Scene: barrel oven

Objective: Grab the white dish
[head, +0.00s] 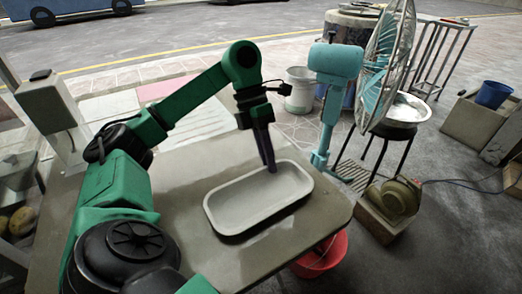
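The white dish (240,208) is an oblong, shallow, empty tray with rounded ends. It lies on the grey table near its right front part. My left gripper (270,168) points down at the dish's far rim, its dark fingers overlapping the rim in the head view. The fingers look close together, one nearly behind the other, so I cannot tell whether they are apart or closed on the rim. My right gripper is not in view.
The grey table (180,175) is bare around the dish. A teal fan (337,62) stands just beyond its right edge. A red bucket (322,258) is below the right edge. A metal bowl (402,110) on a stand is farther right.

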